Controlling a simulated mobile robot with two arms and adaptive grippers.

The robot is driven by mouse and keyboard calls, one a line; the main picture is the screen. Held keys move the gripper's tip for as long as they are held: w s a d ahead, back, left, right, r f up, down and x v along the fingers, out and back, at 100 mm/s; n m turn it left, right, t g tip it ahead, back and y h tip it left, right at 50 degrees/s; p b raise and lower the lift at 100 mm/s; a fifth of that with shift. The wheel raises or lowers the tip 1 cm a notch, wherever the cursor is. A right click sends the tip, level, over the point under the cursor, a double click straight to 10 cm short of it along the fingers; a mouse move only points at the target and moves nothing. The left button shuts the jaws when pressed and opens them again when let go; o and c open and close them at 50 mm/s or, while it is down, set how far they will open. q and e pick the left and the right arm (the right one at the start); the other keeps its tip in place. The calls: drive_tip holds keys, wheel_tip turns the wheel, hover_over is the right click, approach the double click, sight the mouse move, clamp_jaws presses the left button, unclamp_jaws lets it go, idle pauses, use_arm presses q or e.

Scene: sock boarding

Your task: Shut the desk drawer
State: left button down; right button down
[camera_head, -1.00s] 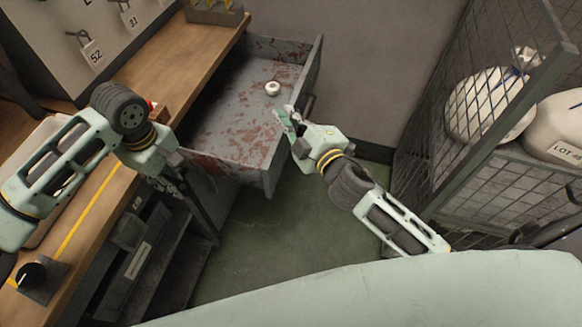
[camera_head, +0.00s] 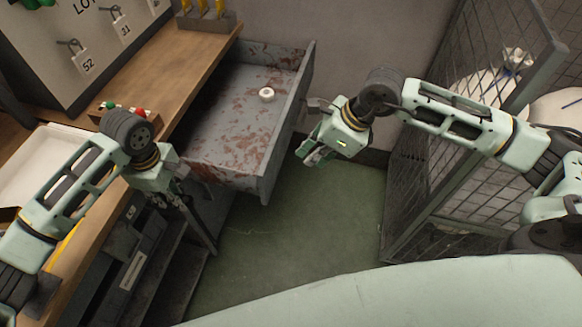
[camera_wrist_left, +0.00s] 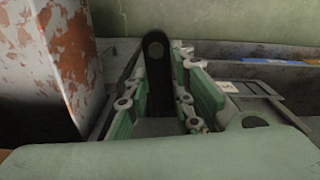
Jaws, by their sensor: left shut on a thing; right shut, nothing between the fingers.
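The desk drawer (camera_head: 279,148) is a grey metal box with rust patches, and it stands pulled out from under the wooden desktop. A small white ring-shaped object (camera_head: 266,95) lies inside it. The drawer's dark handle (camera_head: 317,104) shows on its outer front, partly behind my right gripper. My right gripper (camera_head: 312,155) is shut and empty, just outside the drawer front, apart from it as far as I can tell. My left gripper (camera_head: 182,190) is below the desktop edge, beside the drawer. In the left wrist view its fingers are shut around a dark bar with a rounded end (camera_wrist_left: 155,65).
The wooden desktop (camera_head: 165,75) carries a white tray (camera_head: 45,165) and a small button box (camera_head: 125,110). A board with numbered tags (camera_head: 85,62) stands behind. A mesh cage (camera_head: 440,175) with white sacks is at the right. The green floor (camera_head: 290,230) before the drawer is clear.

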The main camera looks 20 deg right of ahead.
use_arm(q)
drive_tip(key=shift+r+p, duration=0.35)
drive_tip(key=shift+p, duration=0.05)
drive_tip(key=shift+r+p, duration=0.3)
use_arm(e)
drive_tip(key=w+a+f, duration=0.2)
drive_tip(key=f, duration=0.2)
drive_tip(key=w+a+f+h, duration=0.1)
drive_tip(key=w+a+f, duration=0.1)
drive_tip(key=f, duration=0.3)
drive_tip(key=shift+w+f, duration=0.25)
